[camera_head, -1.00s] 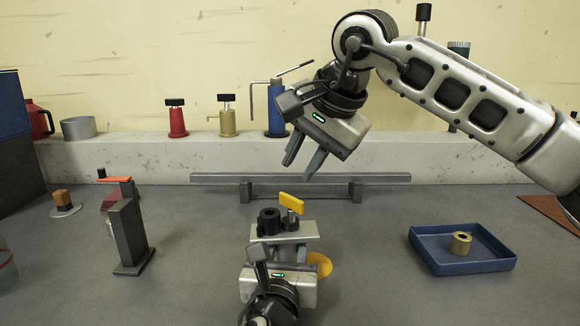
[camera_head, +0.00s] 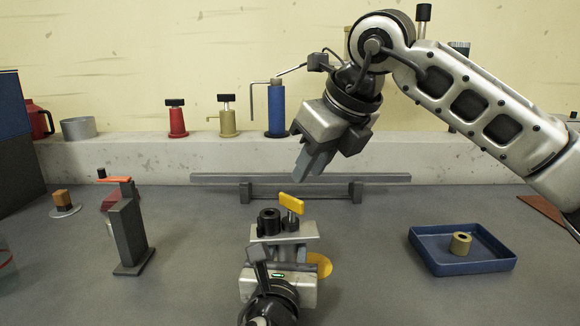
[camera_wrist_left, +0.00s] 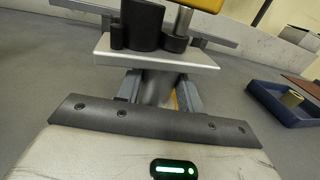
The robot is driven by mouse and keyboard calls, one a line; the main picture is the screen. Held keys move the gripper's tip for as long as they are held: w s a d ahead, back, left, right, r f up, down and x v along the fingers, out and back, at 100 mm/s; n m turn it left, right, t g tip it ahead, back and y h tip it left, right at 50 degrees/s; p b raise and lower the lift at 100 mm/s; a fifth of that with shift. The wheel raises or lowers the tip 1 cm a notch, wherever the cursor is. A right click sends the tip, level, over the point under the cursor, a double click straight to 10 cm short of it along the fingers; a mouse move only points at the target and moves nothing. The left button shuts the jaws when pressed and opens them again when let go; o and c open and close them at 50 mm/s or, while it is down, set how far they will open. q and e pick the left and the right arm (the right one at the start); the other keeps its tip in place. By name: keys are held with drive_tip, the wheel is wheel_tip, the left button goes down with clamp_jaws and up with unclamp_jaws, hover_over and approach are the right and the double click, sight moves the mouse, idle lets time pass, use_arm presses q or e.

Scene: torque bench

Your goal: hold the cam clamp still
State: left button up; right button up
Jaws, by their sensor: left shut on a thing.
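The cam clamp (camera_head: 284,229) is a pale plate with a black cylinder (camera_head: 268,220) and a yellow lever (camera_head: 291,204) on top. It stands upright at the front middle of the bench. It also shows in the left wrist view (camera_wrist_left: 120,50), where its stem runs down between my fingers. My left gripper (camera_wrist_left: 160,88) is shut on the clamp's stem just under the plate. My right gripper (camera_head: 308,175) hangs above and behind the clamp, apart from it, fingertips pointing down. Its fingers overlap in this view, so their gap is hidden.
A blue tray (camera_head: 473,267) with a brass ring (camera_head: 460,243) stands at right. A dark grey post (camera_head: 128,232) stands at left. A long bar (camera_head: 300,178) on supports lies behind the clamp. A yellow disc (camera_head: 321,264) shows beside my left gripper. Bench between clamp and tray is clear.

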sight(293, 198)
drive_tip(key=shift+x, duration=3.4)
clamp_jaws()
